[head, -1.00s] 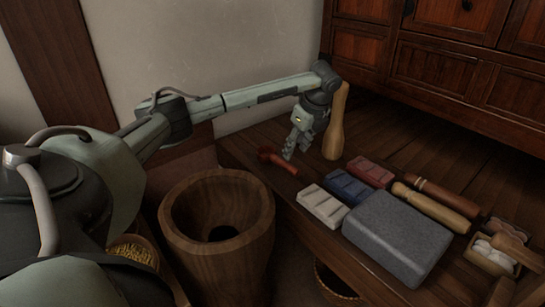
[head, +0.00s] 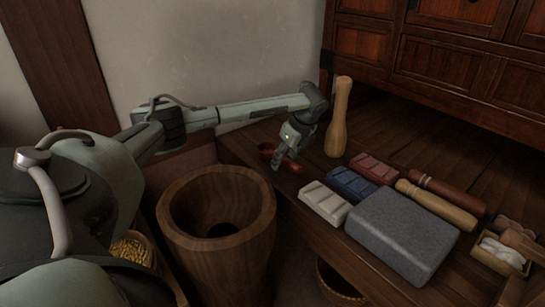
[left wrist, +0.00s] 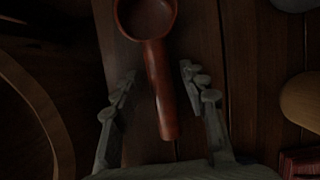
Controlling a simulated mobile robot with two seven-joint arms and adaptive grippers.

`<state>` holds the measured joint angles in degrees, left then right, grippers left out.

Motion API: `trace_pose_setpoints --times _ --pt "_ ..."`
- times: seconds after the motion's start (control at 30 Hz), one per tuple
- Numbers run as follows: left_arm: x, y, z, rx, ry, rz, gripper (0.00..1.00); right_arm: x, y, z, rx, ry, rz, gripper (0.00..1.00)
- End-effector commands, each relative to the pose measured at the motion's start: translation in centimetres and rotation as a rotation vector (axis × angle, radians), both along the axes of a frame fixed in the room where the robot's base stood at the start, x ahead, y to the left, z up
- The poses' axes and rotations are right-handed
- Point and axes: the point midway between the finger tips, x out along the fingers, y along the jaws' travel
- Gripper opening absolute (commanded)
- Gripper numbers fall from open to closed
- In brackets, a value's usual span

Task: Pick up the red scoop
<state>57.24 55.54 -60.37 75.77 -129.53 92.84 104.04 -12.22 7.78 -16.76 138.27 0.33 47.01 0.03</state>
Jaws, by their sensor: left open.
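The red scoop (head: 267,149) lies on the wooden platform near its left edge. In the head view my left gripper (head: 282,160) is just above it and hides part of it. The handle's end lies between the two open fingers of my left gripper (left wrist: 160,88), with a gap on each side. I cannot tell whether the fingers reach down to the handle's height. My right gripper is not in view.
A wooden pestle (head: 338,118) stands upright right of the gripper. White (head: 325,203), blue (head: 351,184) and red (head: 374,168) blocks and a grey stone slab (head: 403,235) lie nearer. A large wooden mortar (head: 218,235) stands in front, below the platform edge.

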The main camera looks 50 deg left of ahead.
Motion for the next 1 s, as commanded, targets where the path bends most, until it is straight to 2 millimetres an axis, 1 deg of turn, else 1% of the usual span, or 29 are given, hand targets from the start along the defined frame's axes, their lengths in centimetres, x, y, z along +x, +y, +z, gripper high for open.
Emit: trace_pose_setpoints --times 0.33,0.67,0.7,1.0 --pt "0.02 -0.07 -0.31 -0.001 0.0 0.0 0.43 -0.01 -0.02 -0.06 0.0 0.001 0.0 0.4" --pt "0.02 -0.06 -0.28 -0.001 0.0 0.0 0.02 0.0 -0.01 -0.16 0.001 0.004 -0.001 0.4" --pt "0.02 -0.05 -0.29 -0.001 0.0 0.0 0.0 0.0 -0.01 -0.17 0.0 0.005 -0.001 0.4" --pt "0.01 -0.03 -0.25 -0.001 0.0 0.0 0.0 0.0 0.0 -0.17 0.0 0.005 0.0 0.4"
